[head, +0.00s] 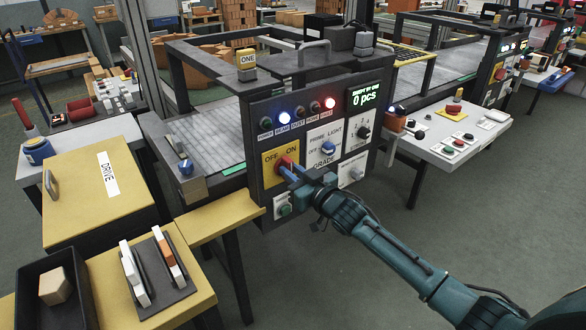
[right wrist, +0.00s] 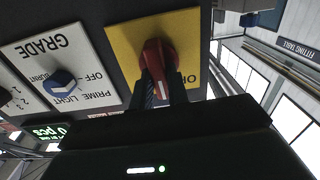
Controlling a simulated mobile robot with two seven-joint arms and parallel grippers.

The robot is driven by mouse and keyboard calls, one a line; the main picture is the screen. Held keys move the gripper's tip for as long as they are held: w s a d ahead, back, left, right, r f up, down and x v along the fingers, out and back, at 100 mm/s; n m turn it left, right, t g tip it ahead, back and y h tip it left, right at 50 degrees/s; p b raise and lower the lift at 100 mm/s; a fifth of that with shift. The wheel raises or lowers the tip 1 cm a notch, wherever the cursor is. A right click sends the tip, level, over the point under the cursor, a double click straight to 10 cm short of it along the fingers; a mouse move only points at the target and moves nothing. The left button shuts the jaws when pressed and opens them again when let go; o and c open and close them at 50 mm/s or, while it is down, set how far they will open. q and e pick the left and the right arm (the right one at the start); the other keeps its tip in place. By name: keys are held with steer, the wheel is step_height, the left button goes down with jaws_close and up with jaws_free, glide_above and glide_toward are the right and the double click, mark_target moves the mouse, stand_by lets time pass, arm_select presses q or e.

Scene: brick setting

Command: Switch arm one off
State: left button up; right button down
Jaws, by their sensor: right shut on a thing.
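My right gripper (head: 292,172) is at this switch. In the right wrist view, upside down, the red handle (right wrist: 157,58) stands between the fingers of my right gripper (right wrist: 164,88), shut on it. The fingers partly hide the handle, and I cannot tell its exact setting. My left gripper is not in view.
A blue GRADE selector (head: 327,147), a black knob (head: 363,132) and a green button (head: 284,211) sit close to the switch. Above, a blue and a red lamp are lit; the display (head: 364,98) reads 0 pcs. A yellow DRIVE box (head: 85,205) stands left.

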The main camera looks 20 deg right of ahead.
steer(key=n, duration=0.8)
steer(key=shift+a+p, duration=0.2)
steer(key=shift+p, duration=0.15)
steer(key=shift+s+n, duration=0.1)
steer(key=shift+n, duration=0.3)
steer(key=c, duration=1.4)
jaws_free()
steer(key=shift+f, duration=0.1)
steer(key=shift+o, duration=0.2)
steer(key=v, duration=1.3)
